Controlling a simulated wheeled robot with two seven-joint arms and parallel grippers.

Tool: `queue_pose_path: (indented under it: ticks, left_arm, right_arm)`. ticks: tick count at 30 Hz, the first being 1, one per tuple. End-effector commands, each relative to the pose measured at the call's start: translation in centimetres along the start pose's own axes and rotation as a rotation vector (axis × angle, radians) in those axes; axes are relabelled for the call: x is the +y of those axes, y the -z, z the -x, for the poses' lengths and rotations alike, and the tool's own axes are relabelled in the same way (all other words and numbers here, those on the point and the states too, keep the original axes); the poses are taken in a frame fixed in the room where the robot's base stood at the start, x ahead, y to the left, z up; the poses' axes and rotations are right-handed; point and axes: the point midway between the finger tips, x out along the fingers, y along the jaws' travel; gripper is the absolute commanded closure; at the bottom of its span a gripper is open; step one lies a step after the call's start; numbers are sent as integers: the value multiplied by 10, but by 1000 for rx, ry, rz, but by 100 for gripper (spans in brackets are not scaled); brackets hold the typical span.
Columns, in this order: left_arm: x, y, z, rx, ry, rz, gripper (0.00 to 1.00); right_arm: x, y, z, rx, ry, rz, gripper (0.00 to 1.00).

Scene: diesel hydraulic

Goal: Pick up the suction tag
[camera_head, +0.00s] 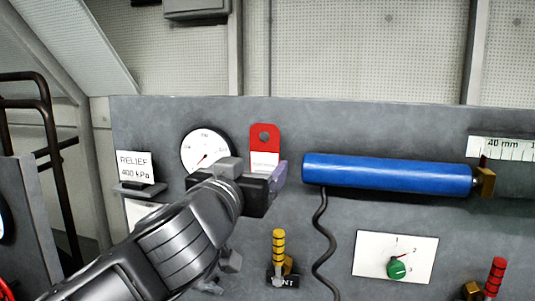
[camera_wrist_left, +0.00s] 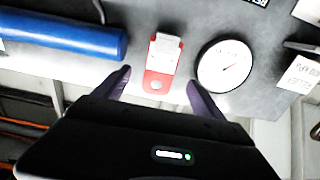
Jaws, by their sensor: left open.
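The suction tag is most likely the red tag (camera_head: 264,138) with a hole near its top and a white label lower down. It is on the grey panel between the round gauge and the blue cylinder. My left gripper (camera_head: 272,182) is in front of the panel at the tag's lower end and hides part of it. In the left wrist view the tag (camera_wrist_left: 159,64) lies ahead, between the two open purple fingers (camera_wrist_left: 158,88), with space on both sides. The fingers look empty, and I cannot tell how far they are from the tag. My right gripper is not in view.
A white gauge (camera_head: 206,150) is left of the tag and a blue cylinder (camera_head: 390,174) is right of it. A black cable (camera_head: 320,235) hangs below the cylinder. A yellow-banded handle (camera_head: 279,245) and a white dial plate (camera_head: 372,254) are lower down. A relief sign (camera_head: 135,167) is at left.

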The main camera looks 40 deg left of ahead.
Motion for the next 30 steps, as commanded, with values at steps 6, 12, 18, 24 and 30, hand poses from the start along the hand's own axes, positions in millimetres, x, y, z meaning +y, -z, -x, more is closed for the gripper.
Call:
queue_pose_path:
  ticks: [6, 12, 18, 24, 30]
  left_arm:
    - [0, -1, -18, -3, 3, -2, 20]
    - [0, -1, -27, -1, 1, -1, 20]
    - [0, -1, -27, -1, 1, -1, 20]
    - [-2, -2, -47, -5, 4, -1, 20]
    - [-3, -1, -74, -3, 2, -1, 20]
  right_arm:
    - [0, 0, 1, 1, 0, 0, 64]
    - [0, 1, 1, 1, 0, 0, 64]
    - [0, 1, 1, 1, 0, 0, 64]
    - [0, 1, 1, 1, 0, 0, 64]
    - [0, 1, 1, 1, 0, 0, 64]
